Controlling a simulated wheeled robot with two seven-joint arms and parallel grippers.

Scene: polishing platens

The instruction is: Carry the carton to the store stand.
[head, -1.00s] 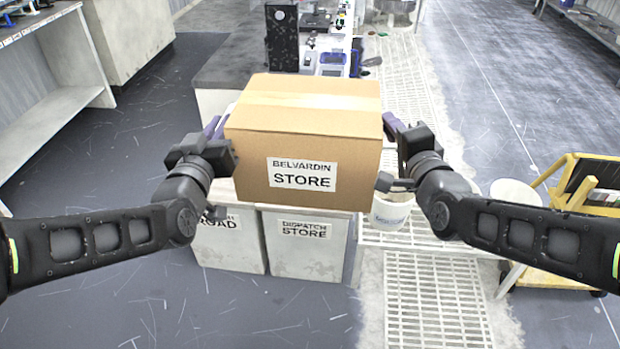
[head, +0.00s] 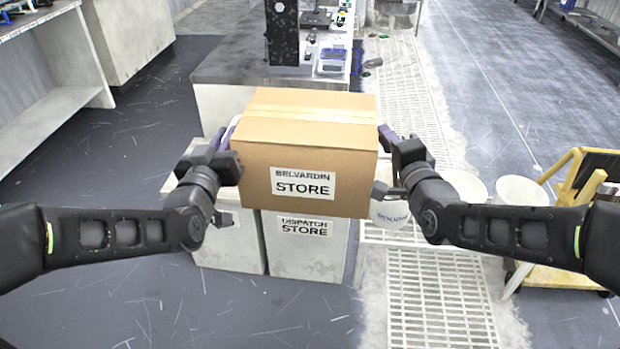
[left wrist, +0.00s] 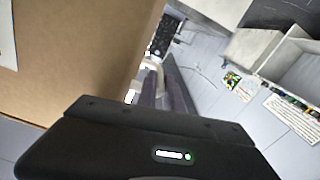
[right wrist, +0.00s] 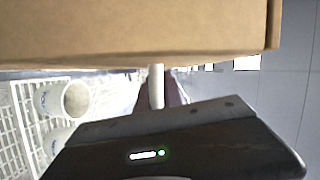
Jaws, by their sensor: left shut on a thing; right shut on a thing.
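The brown carton (head: 310,140), labelled BELVARDIN STORE, is held level in the air between my two grippers. My left gripper (head: 225,140) is shut on its left side, at a pale handle that shows in the left wrist view (left wrist: 150,65). My right gripper (head: 386,138) is shut on its right side, where a pale handle also shows in the right wrist view (right wrist: 156,85). The stand labelled DISPATCH STORE (head: 305,250) is below and beyond the carton, which hides its top. A second pale stand (head: 230,245) adjoins it on the left, its label hidden.
A dark-topped bench (head: 225,65) with instruments is behind the carton. White buckets (head: 390,210) stand to the right by a pale grating (head: 440,295). A yellow cart (head: 575,190) is at far right. A shelf unit (head: 50,100) is at left; the dark floor between is clear.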

